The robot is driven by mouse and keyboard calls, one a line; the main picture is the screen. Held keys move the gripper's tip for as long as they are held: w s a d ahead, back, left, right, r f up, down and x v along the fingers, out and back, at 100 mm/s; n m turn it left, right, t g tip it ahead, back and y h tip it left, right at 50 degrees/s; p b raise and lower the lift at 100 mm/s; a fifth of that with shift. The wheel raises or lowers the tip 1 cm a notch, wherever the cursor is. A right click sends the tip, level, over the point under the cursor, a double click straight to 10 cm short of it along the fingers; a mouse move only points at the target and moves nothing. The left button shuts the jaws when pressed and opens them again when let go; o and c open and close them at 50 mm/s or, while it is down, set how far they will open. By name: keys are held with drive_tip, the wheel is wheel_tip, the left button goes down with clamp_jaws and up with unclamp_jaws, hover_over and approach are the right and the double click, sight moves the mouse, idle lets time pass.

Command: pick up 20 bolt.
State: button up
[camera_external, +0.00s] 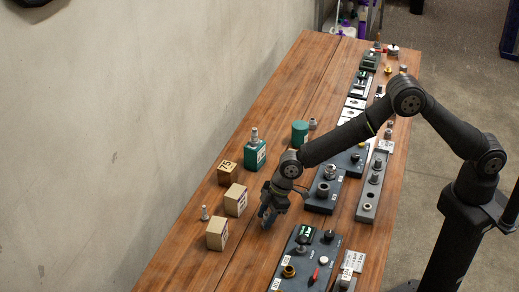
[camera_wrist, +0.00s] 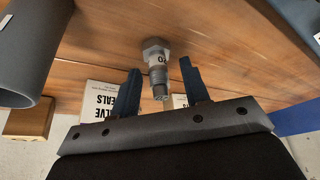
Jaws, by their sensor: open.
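The 20 bolt (camera_wrist: 156,58) is grey metal with a hex head and a threaded end, and part of a 20 marking shows on it. In the wrist view it stands between my two dark blue fingers, with visible gaps on both sides. My gripper (camera_wrist: 161,72) is open and not closed on the bolt. In the external view my gripper (camera_external: 267,213) points down low over the table, right of the boxes. I cannot make out the 20 bolt there; the gripper probably hides it.
The wooden table (camera_external: 180,265) holds cardboard boxes (camera_external: 236,200), a brown 75 block (camera_external: 227,173), another bolt (camera_external: 204,213) and a teal block (camera_external: 255,156) at left. Dark fixtures (camera_external: 323,193) and a control panel (camera_external: 305,255) stand close at right.

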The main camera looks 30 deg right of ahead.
clamp_jaws()
